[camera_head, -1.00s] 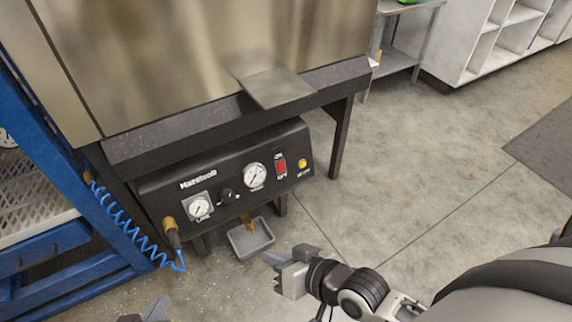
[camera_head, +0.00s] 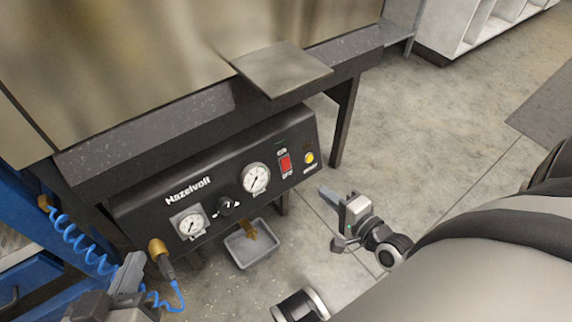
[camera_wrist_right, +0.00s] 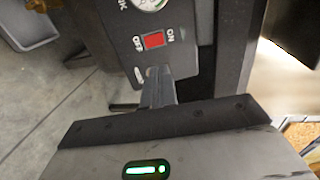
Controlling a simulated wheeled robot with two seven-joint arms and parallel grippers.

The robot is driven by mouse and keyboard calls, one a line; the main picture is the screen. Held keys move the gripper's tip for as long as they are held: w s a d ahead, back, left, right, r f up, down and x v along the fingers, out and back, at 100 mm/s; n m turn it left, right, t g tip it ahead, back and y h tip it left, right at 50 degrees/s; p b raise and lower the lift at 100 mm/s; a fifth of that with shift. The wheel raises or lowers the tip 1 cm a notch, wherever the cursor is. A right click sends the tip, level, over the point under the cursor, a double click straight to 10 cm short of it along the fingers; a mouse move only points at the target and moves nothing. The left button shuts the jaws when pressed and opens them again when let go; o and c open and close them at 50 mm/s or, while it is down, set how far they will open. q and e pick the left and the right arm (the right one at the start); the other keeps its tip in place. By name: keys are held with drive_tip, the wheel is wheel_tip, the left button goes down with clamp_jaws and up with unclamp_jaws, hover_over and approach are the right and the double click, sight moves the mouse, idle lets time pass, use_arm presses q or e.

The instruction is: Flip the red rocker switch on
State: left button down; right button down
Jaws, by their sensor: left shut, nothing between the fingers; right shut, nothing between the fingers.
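The red rocker switch (camera_head: 285,163) sits at the right end of the black control panel (camera_head: 150,200), between ON and OFF labels. Its position is too small to tell. It also shows in the right wrist view (camera_wrist_right: 153,40). My right gripper (camera_head: 324,191) is shut and empty, to the lower right of the switch, close to the panel's right end and apart from the switch. In the right wrist view its closed fingers (camera_wrist_right: 158,86) point toward the panel, below the switch in the picture. My left gripper (camera_head: 132,264) is shut and empty at the lower left.
A yellow lamp (camera_head: 309,157) is right of the switch; a gauge (camera_head: 256,178) and knob (camera_head: 227,206) are left of it. A metal plate (camera_head: 283,68) juts out above the panel. A grey tray (camera_head: 250,250) lies below. A blue coiled hose (camera_head: 80,245) hangs at left.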

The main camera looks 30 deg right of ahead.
use_arm(q)
drive_tip(key=shift+s+r, duration=0.1)
drive_tip(key=shift+s, duration=0.05)
use_arm(e)
drive_tip(key=shift+s+r, duration=0.15)
drive_tip(key=b, duration=0.4)
approach(286, 160)
drive_tip(key=x, duration=0.5)
drive_tip(key=shift+f, duration=0.2)
drive_tip(key=shift+w+a, duration=0.1)
drive_tip(key=shift+w, duration=0.65)
use_arm(q)
drive_tip(key=shift+w+d+r+n+t+h, duration=0.25)
drive_tip(key=shift+d+r+n+t+h, duration=0.4)
drive_tip(key=shift+r+n+h, duration=0.15)
use_arm(e)
drive_tip(key=shift+w, duration=0.1)
